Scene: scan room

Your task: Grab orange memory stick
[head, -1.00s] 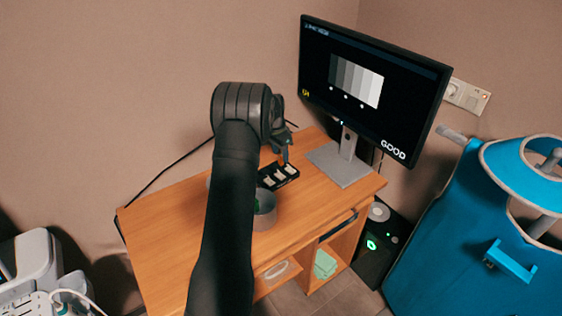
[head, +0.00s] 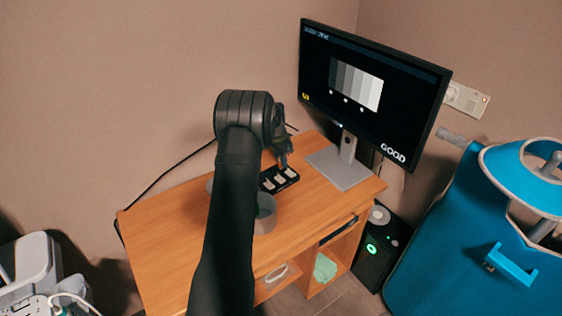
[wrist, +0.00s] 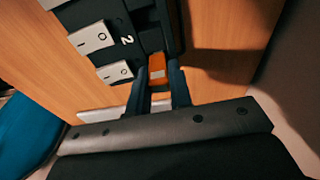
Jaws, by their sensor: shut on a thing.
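The orange memory stick (wrist: 157,67) shows in the wrist view between my two fingertips, at the edge of a black block with white switches (wrist: 107,38). My gripper (wrist: 160,80) is shut on the stick. I cannot tell whether the stick still touches the block. In the head view the black block (head: 279,178) lies on the wooden desk (head: 165,225), and my gripper (head: 284,164) is just above its far right end. The stick is too small or hidden to make out in the head view.
A monitor (head: 400,105) on a grey stand (head: 340,170) is close at the right of my gripper. A grey round container (head: 266,213) stands on the desk in front of the block. The desk's left part is clear.

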